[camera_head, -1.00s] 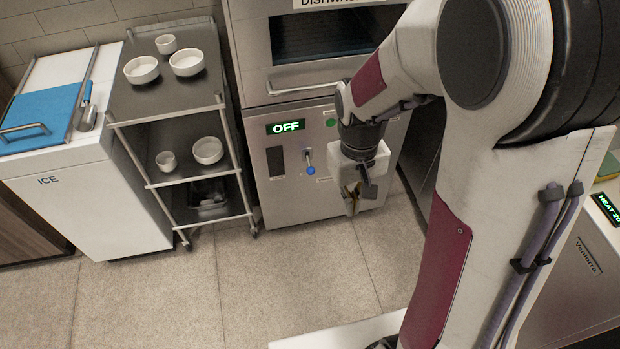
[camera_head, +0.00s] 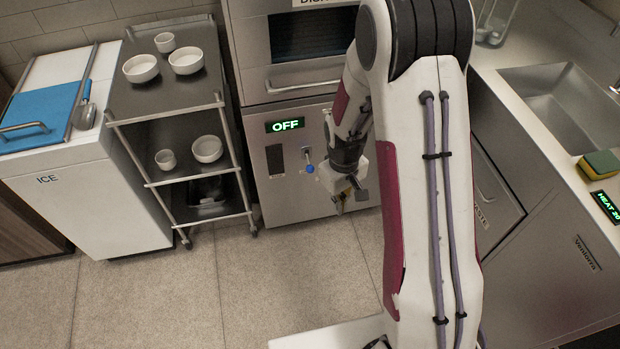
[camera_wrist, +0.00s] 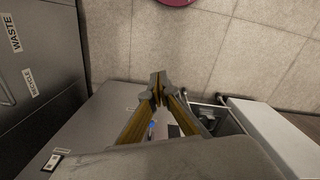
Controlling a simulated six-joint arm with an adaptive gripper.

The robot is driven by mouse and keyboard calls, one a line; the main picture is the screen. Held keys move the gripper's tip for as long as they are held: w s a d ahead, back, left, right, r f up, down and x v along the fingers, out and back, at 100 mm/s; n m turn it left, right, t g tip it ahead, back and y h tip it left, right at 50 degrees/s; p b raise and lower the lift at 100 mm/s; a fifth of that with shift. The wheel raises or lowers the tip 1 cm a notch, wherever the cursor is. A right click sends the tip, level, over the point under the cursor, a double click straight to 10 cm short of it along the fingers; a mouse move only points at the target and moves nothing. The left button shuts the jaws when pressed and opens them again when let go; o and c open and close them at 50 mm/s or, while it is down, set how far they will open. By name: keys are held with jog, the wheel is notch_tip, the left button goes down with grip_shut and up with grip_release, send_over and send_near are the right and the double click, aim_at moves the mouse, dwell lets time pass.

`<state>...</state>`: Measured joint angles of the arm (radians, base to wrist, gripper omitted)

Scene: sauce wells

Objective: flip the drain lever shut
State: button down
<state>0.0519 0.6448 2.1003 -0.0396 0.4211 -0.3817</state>
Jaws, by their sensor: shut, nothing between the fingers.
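The drain lever (camera_head: 308,159) is a short metal lever with a blue knob, on the lower front panel of the steel dishwasher (camera_head: 290,195). Its knob points down. My gripper (camera_head: 342,204) is shut and empty, pointing down just right of the lever and a little lower in the head view. A gap shows between it and the knob. In the wrist view the closed fingertips (camera_wrist: 157,88) are in the middle, and the blue knob (camera_wrist: 151,127) shows small between the fingers, partly hidden by them.
A display reading OFF (camera_head: 285,126) is on the panel above the lever. A steel shelf cart (camera_head: 185,178) with white bowls stands to the left, with the ice bin (camera_head: 95,200) beyond it. A waste drawer (camera_head: 492,185) and sink (camera_head: 560,105) are on the right. The floor in front is clear.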

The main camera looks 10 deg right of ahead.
jog(key=w+f+n+t, duration=0.3)
jog(key=f+n, duration=0.3)
jog(key=f, duration=0.7)
jog(key=w+f+n+t, duration=0.25)
jog(key=f+n, duration=0.25)
jog(key=f, duration=0.9)
jog(key=w+f+n+t, duration=0.25)
jog(key=f+n, duration=0.35)
jog(key=f, duration=0.7)
jog(key=w+a+r+n+t+y, duration=0.1)
jog(key=w+r+n+t, duration=0.7)
jog(key=w+r+n, duration=0.3)
jog(key=shift+a+r+n+t, duration=0.15)
jog(key=shift+r+n+t, duration=0.25)
jog(key=shift+r+n, duration=0.65)
jog(key=shift+f, duration=0.2)
jog(key=shift+w, duration=0.15)
